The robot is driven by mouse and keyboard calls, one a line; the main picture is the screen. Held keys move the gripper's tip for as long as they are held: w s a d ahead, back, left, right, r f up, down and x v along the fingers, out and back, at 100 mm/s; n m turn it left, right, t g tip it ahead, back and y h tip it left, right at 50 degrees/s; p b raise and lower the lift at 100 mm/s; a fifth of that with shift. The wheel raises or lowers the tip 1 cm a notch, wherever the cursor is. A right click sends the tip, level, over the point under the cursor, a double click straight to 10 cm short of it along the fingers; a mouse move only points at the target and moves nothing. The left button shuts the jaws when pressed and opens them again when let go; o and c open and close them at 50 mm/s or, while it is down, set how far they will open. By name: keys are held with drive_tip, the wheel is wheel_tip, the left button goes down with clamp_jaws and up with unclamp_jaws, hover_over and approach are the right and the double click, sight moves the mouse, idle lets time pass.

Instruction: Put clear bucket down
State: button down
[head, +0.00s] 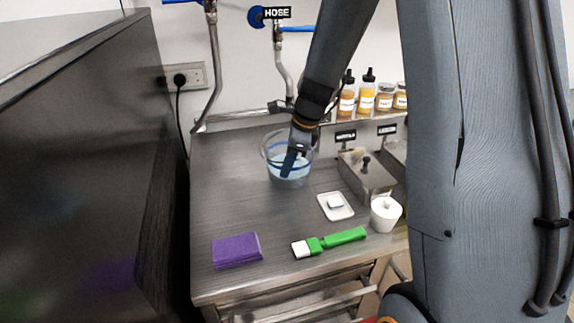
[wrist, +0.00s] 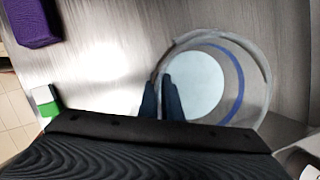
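In the wrist view the bucket (wrist: 240,98) is seen from above, right of centre. My gripper (head: 290,160) reaches down at the bucket from above. In the wrist view my gripper's two dark fingers (wrist: 160,98) are close together, one on each side of the bucket's wall, and appear shut on it. I cannot tell whether the bucket's base touches the counter.
On the counter (head: 225,205) are a purple cloth (head: 236,250), a green brush (head: 332,241), a white dish (head: 335,206), a white cup (head: 385,213) and a metal bin (head: 366,178). Several bottles and jars (head: 366,97) line the back shelf. A dark metal machine (head: 75,170) stands left.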

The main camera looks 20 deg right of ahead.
drive_tip(key=c, duration=2)
unclamp_jaws()
drive_tip(key=shift+r, duration=0.1)
drive_tip(key=b+v, duration=0.2)
drive_tip(key=v, duration=0.8)
drive_tip(key=shift+r, duration=0.2)
drive_tip(key=shift+s+d+r, duration=0.2)
drive_tip(key=shift+s+r, duration=0.05)
drive_tip(key=shift+r, duration=0.3)
drive_tip(key=s+a+f+n+h, duration=0.1)
drive_tip(key=s+f+n, duration=0.2)
drive_tip(key=s+n, duration=0.2)
drive_tip(key=s+f+n+h, duration=0.1)
drive_tip(key=s+f+n, duration=0.3)
drive_tip(key=n, duration=0.5)
drive_tip(key=s+a+f+n, duration=0.1)
drive_tip(key=s+f+n, duration=0.3)
drive_tip(key=s+n, duration=0.3)
drive_tip(key=shift+s+a+f+g+h, duration=0.1)
drive_tip(key=shift+s+a+g+h, duration=0.2)
drive_tip(key=shift+s+g+h, duration=0.15)
drive_tip(key=shift+s+f+n, duration=0.2)
drive_tip(key=shift+s+n, duration=0.2)
drive_tip(key=shift+n, duration=0.2)
